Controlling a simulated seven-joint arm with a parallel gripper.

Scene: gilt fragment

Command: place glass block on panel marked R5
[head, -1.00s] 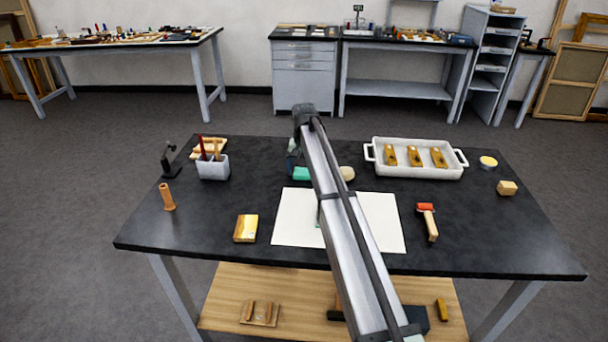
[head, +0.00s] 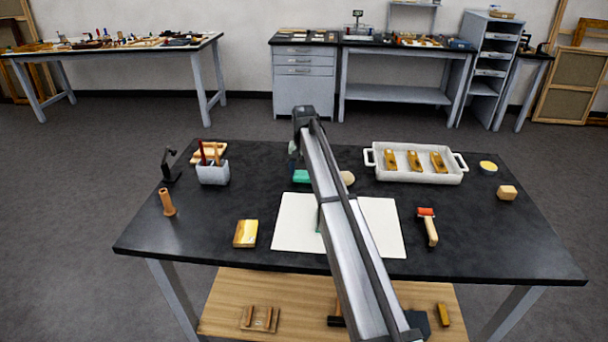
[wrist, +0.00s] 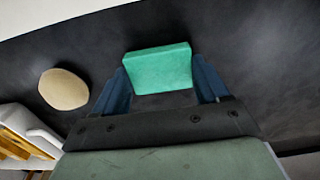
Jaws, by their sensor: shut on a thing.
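The green glass block (wrist: 158,62) sits between the two blue fingers of my gripper (wrist: 160,80), which is shut on it. In the head view the block (head: 300,176) shows at the back middle of the table, left of my arm, partly covered by it. Whether it touches the table is unclear. Three gold panels (head: 414,161) lie in a white tray (head: 459,177) at the back right. Another gold panel (head: 246,233) lies at the front left. No R5 mark is legible on any of them.
A white sheet (head: 287,225) lies in front of the block. A beige rounded stone (wrist: 64,89) lies beside it. A red-headed tool (head: 428,228), wooden cube (head: 507,193), yellow-topped dish (head: 488,167), tool pot (head: 213,173) and wooden peg (head: 167,203) stand around the table.

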